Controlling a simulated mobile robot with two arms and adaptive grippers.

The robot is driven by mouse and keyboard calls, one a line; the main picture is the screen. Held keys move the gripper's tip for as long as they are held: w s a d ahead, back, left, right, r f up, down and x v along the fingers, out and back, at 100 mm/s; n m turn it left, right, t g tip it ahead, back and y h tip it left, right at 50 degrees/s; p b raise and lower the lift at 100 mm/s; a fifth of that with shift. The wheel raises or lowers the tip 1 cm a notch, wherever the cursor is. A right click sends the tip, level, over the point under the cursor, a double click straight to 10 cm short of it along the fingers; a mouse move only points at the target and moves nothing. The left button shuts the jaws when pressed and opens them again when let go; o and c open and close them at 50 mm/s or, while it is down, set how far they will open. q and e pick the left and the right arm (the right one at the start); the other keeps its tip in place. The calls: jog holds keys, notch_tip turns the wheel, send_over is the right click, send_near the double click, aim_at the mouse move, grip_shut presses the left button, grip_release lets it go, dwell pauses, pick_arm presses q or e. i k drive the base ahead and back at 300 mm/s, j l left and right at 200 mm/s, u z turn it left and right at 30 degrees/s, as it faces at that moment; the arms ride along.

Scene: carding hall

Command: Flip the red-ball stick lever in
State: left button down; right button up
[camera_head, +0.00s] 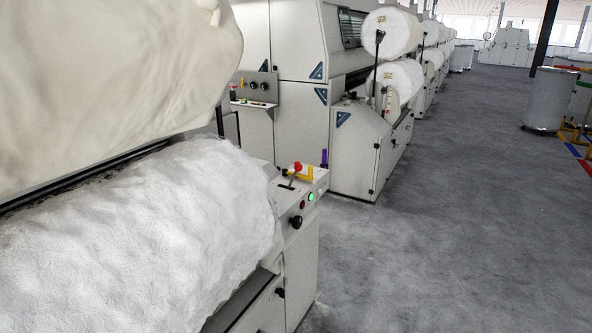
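The lever with the red ball (297,167) stands on top of the control box (312,188) at the right end of the near machine. Its short stick comes up from a dark slot in the box top, and the ball is at its upper end. A yellow bent piece (305,175) is close beside it on the right. The front of the box carries a lit green button, a red button and a black knob (296,222). Neither of my grippers is in view.
A large white fibre roll (150,235) fills the lower left, beside the control box. A purple upright piece (324,158) stands behind the box. More machines with white rolls (393,32) line the row behind. The grey floor (450,220) at right is open. A drum (550,100) stands far right.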

aim_at(298, 168)
jog(key=i+l+u, duration=0.3)
jog(key=i+l, duration=0.4)
jog(key=i+l+u, duration=0.35)
jog(key=i+l, duration=0.45)
jog(key=l, duration=0.15)
